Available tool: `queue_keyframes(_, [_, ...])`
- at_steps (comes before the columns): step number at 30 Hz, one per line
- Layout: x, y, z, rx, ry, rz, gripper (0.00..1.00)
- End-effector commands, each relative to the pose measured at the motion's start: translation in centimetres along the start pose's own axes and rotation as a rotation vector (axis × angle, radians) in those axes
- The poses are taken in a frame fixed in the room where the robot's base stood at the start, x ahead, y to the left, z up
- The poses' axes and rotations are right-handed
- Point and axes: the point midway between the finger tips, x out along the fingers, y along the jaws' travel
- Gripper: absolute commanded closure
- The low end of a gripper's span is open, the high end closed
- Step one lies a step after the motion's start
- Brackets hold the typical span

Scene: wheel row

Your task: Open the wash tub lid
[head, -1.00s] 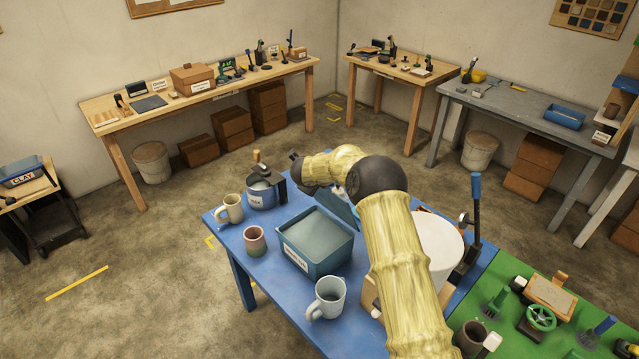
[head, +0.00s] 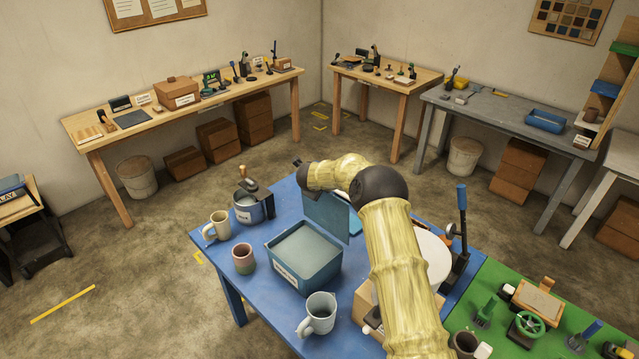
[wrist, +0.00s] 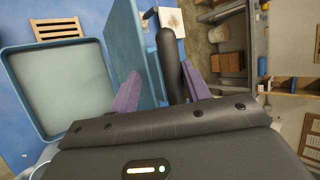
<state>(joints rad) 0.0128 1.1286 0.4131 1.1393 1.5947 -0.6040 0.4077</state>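The wash tub (head: 308,277) is a teal-blue rectangular tub with a white label on the blue table; its grey inside is uncovered. Its lid (head: 327,217) is a blue panel standing steeply up at the tub's far side, partly hidden by my arm. In the wrist view the tub (wrist: 64,136) is at left and the lid (wrist: 137,45) stands beside it. My gripper (wrist: 162,90) has its two purple fingers wide apart, with the lid's edge and a dark bar between them. I cannot tell whether either finger touches the lid.
A white round thing (head: 432,260) and an upright lever (head: 461,215) are right of my arm. A green bench (head: 490,290) adjoins.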

Motion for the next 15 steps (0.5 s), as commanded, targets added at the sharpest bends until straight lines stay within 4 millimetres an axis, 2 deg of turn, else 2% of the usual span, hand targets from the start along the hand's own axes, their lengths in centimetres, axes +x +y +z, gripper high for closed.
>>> queue_keyframes(15, [-0.17, 0.42, 0.50, 0.001, -0.008, 0.006, 0.57])
